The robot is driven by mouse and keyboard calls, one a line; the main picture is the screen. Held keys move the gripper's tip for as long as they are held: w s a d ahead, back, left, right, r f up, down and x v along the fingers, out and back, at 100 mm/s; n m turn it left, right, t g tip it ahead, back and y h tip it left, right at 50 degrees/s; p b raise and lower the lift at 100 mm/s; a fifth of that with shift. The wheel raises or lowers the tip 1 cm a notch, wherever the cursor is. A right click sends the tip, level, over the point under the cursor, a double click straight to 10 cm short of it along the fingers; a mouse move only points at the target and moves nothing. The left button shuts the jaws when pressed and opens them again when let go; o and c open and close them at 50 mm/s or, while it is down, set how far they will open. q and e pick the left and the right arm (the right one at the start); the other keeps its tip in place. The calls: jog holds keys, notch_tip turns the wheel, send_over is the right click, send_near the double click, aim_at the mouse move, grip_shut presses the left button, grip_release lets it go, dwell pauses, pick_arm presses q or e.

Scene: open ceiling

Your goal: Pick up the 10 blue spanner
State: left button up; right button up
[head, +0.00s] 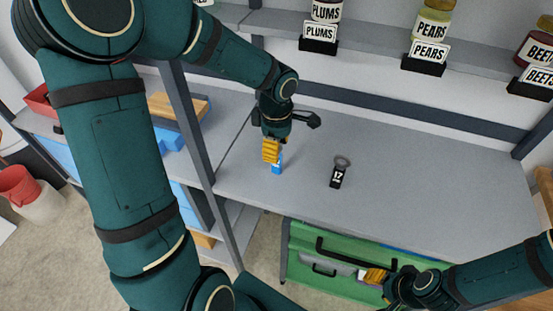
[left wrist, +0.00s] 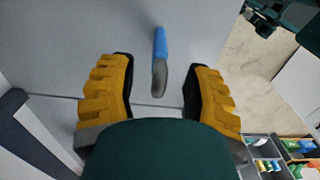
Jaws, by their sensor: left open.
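A blue spanner (head: 277,165) lies on the grey shelf (head: 430,190) near its front left, partly hidden by my left gripper. In the left wrist view the spanner (left wrist: 160,52) has a blue handle and a grey metal end; no number on it is readable. My left gripper (head: 271,152) has its yellow fingers apart, and in its wrist view (left wrist: 158,92) the grey end lies between or just beyond the fingertips, with no finger touching it. My right gripper (head: 375,275) is low at the right, in front of a green cabinet; its jaw gap does not show.
A black tag-like tool marked 17 (head: 338,176) with a grey ring end lies to the right on the shelf. Jars labelled plums (head: 326,12), pears (head: 432,20) and beets stand on the upper shelf. A dark post (head: 188,120) stands left of the spanner. A green cabinet (head: 310,268) sits below.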

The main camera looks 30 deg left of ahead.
pick_arm(q)
jog(key=shift+f, duration=0.95)
grip_shut()
jog(key=shift+r, duration=0.15)
